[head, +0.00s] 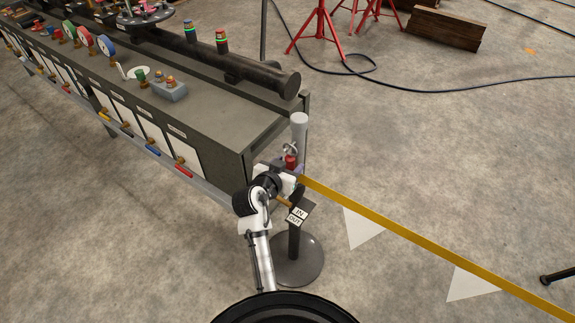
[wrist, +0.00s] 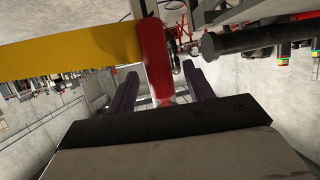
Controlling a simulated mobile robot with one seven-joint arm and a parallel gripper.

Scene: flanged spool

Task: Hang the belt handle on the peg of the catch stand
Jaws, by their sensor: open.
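The red belt handle (head: 291,161) is upright at the end of the yellow belt (head: 430,244), close beside the grey post of the catch stand (head: 299,128). A small silver fitting (head: 290,148), perhaps the peg, shows just above the handle. Whether the handle rests on it I cannot tell. My gripper (head: 287,172) is at the handle and partly hides the stand. In the wrist view, the purple fingers of my gripper (wrist: 161,76) are apart, with the red handle (wrist: 154,58) between them in the picture. The yellow belt (wrist: 70,56) runs left from the handle.
A long grey bench (head: 190,105) with gauges and a black pipe stands left of the stand. A black-and-white sign (head: 298,213) is just below my gripper. The stand's round base (head: 305,268) is on the floor. White pennants (head: 362,226) hang from the belt.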

